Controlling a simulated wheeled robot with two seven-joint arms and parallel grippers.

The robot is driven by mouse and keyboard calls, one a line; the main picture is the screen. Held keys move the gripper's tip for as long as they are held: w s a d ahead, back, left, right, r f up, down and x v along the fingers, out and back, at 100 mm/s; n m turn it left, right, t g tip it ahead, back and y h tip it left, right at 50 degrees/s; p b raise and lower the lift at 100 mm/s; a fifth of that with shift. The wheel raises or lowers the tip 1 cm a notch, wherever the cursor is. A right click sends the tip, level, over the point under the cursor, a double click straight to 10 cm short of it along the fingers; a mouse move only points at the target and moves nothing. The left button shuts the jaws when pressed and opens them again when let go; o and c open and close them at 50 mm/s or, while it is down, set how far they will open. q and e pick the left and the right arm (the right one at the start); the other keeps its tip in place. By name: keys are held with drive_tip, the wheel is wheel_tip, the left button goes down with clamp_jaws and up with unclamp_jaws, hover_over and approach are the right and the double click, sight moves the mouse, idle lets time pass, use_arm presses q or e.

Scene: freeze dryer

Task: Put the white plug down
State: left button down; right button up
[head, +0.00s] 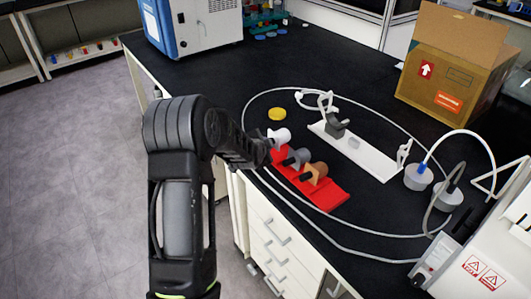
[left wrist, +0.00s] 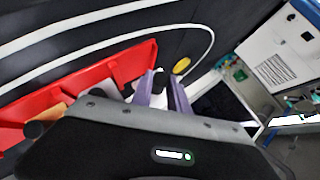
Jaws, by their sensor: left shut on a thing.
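The white plug (head: 279,136) is at the far left end of the red holder (head: 328,196) in the head view. My left gripper (head: 267,146) reaches in from the left and is shut on the plug. In the left wrist view, the two fingers (left wrist: 161,92) close around its dark end, and they hide part of it. A grey plug (head: 299,157) and an orange-brown plug (head: 316,172) sit in a row on the red holder. I cannot tell whether the white plug touches the holder. My right gripper is not in view.
A yellow disc (head: 277,114) lies just behind the plugs. A white stand (head: 362,153) with a grey clamp is to the right, inside a loop of pale tubing. A cardboard box (head: 455,65) stands at the back right. The bench's front edge is close to the red holder.

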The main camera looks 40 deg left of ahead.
use_arm(q)
drive_tip(key=shift+f, duration=1.8)
drive_tip(key=shift+f, duration=0.25)
drive_tip(key=c, duration=1.6)
unclamp_jaws()
drive_tip(key=shift+r, duration=0.1)
drive_tip(key=shift+o, duration=0.2)
